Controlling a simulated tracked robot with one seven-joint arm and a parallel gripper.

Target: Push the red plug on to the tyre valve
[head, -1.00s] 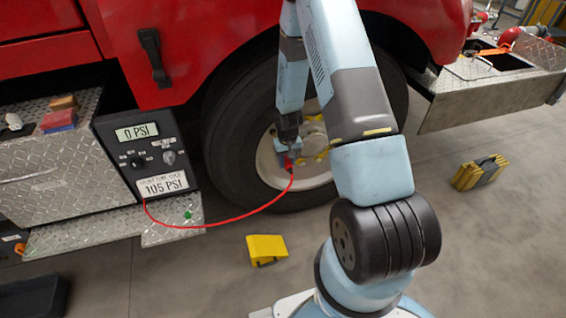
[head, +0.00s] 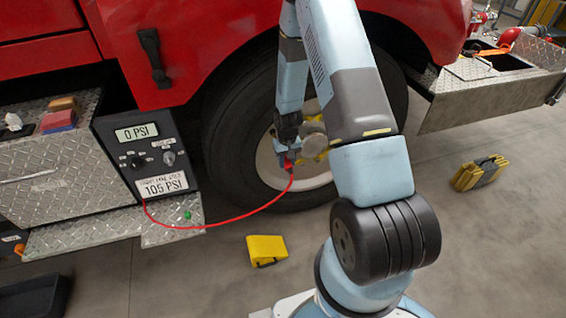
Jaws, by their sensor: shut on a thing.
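The red plug (head: 288,167) is at the end of a red hose (head: 240,215), low at the left part of the wheel's pale rim. My gripper (head: 286,158) is shut on the red plug, in front of the rim. The tyre (head: 232,150) is black and stands under the red truck's wheel arch. The tyre valve is not visible; my gripper and the plug may cover it. I cannot tell whether the plug touches the valve.
A pump panel (head: 147,160) on the left reads 0 PSI and 105 PSI. A yellow chock (head: 267,249) lies on the floor before the tyre; another yellow object (head: 480,173) lies at the right. A diamond-plate step (head: 85,228) juts out below the panel.

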